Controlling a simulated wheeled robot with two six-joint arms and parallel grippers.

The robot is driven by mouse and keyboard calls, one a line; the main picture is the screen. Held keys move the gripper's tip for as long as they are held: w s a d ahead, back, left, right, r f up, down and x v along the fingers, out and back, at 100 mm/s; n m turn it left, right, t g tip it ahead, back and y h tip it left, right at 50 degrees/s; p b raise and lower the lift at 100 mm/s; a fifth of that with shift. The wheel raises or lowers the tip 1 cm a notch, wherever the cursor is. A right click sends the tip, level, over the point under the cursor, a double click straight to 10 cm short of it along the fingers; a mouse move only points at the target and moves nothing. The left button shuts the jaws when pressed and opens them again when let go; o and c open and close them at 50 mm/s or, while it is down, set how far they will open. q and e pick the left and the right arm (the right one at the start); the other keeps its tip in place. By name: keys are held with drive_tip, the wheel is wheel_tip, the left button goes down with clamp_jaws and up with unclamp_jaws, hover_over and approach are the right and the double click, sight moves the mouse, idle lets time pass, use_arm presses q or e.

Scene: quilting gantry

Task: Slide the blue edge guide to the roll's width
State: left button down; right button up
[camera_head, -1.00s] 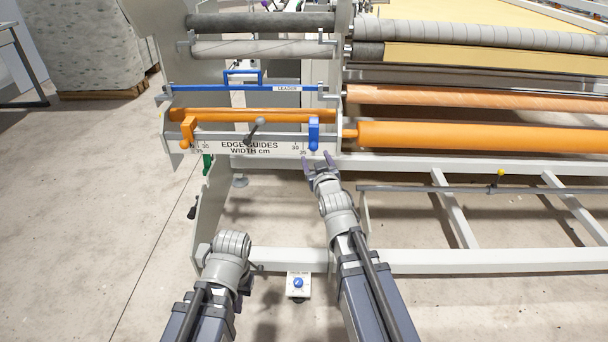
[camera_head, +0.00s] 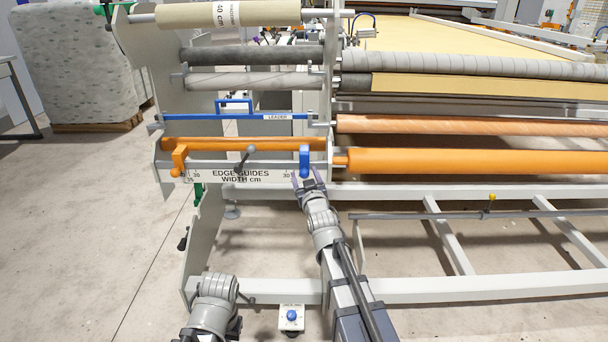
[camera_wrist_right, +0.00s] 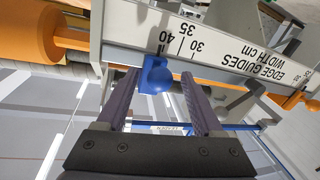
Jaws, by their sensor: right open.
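In the right wrist view the blue guide (camera_wrist_right: 156,76) shows between the fingers, close to the 40 mark on the upside-down scale. My right gripper (camera_head: 306,178) is open at the guide's lower end; in the wrist view its fingers (camera_wrist_right: 160,80) stand on either side with gaps. The cream roll (camera_head: 235,13) at the top carries a label that reads 40 cm. My left arm shows at the bottom, but its gripper does not.
The orange edge guide (camera_head: 179,160) sits at the bar's left end. A grey-black lever (camera_head: 243,158) stands between the guides. The blue leader bar (camera_head: 235,117) runs above. A control box with a blue knob (camera_head: 291,317) is low in front.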

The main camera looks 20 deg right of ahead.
drive_tip(key=shift+w, duration=0.75)
drive_tip(key=shift+c, duration=0.3)
clamp_jaws()
idle(0.5)
